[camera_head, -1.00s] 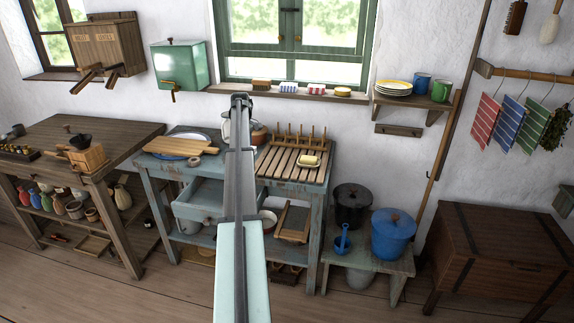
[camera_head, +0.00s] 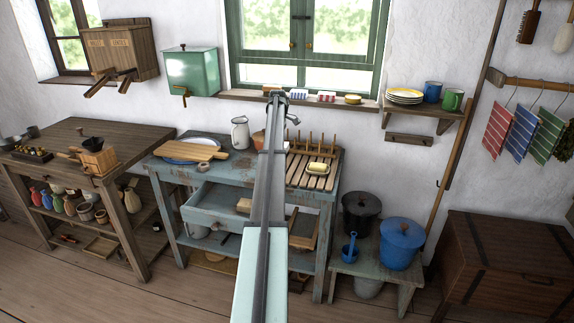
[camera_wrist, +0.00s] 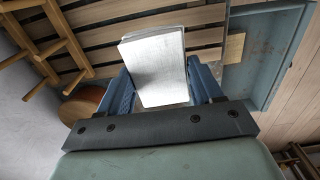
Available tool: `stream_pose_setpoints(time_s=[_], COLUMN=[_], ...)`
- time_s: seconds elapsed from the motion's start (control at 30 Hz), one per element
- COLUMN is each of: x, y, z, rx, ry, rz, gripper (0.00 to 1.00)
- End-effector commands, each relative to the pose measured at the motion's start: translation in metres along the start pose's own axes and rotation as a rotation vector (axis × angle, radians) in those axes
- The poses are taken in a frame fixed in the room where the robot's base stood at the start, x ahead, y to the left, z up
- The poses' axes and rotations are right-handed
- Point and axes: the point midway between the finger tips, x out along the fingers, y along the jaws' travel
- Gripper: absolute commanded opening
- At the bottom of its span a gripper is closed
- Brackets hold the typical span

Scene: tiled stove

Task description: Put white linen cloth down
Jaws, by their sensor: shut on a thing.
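The white linen cloth (camera_wrist: 155,65) shows in the wrist view as a flat, folded pale rectangle. My gripper (camera_wrist: 163,80) is shut on it, with one blue finger at each side. Beyond the cloth are the wooden slats of the rack (camera_wrist: 105,40), and the cloth hides part of them. In the head view my arm reaches forward over the blue worktable (camera_head: 225,178), and the arm's end is in front of the window sill. The cloth cannot be made out in the head view.
A white jug (camera_head: 240,133) and a cutting board (camera_head: 190,151) are left of my arm. A drawer (camera_head: 215,205) stands open below. Pots, including a blue one (camera_head: 400,240), stand on a low bench at right.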

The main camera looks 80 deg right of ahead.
Motion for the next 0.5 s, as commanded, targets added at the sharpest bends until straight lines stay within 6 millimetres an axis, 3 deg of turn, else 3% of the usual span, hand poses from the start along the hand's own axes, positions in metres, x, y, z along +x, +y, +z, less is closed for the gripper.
stream_pose_setpoints(time_s=[0.2, 0.5], x=[0.036, 0.062], y=[-0.001, -0.001], z=[0.0, 0.0], rx=[0.001, 0.001], ry=[0.0, 0.0], rz=[-0.001, 0.0], gripper=[0.34, 0.34])
